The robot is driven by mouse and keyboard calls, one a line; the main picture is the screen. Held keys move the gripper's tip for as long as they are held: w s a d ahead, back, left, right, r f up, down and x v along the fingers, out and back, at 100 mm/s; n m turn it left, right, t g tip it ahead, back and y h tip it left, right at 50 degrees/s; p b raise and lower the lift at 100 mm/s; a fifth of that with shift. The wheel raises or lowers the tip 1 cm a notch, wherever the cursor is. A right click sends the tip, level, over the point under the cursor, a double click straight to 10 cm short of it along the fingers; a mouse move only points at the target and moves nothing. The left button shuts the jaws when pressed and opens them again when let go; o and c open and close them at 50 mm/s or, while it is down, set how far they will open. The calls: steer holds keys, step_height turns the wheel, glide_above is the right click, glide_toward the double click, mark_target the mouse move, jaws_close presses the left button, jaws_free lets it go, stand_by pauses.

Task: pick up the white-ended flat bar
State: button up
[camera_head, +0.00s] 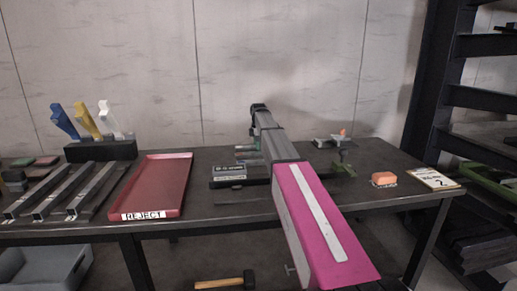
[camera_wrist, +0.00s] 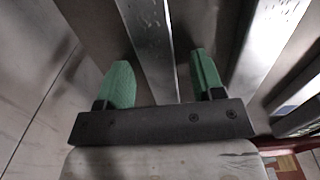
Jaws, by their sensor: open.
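The white-ended flat bar (camera_head: 107,117) stands tilted in a black block (camera_head: 101,150) at the back left in the head view, right of a yellow-ended one (camera_head: 86,121) and a blue-ended one (camera_head: 63,120). My gripper (camera_wrist: 162,60) is open in the wrist view, its two green fingers wide apart with nothing held. Pale metal bars run behind them, one in line with the gap; I cannot tell their distance. I cannot pick out a white end there. In the head view my arm reaches over the table's middle, well right of the block, and the fingers are not clear.
A red reject tray (camera_head: 183,182) lies right of several metal channels (camera_head: 50,196). A labelled dark unit (camera_head: 229,170) lies near my arm. An orange block (camera_head: 384,179) and a small card (camera_head: 434,178) lie at the right. Dark shelving (camera_head: 433,95) stands beyond.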

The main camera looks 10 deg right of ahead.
jaws_close()
steer(key=shift+r, duration=0.15)
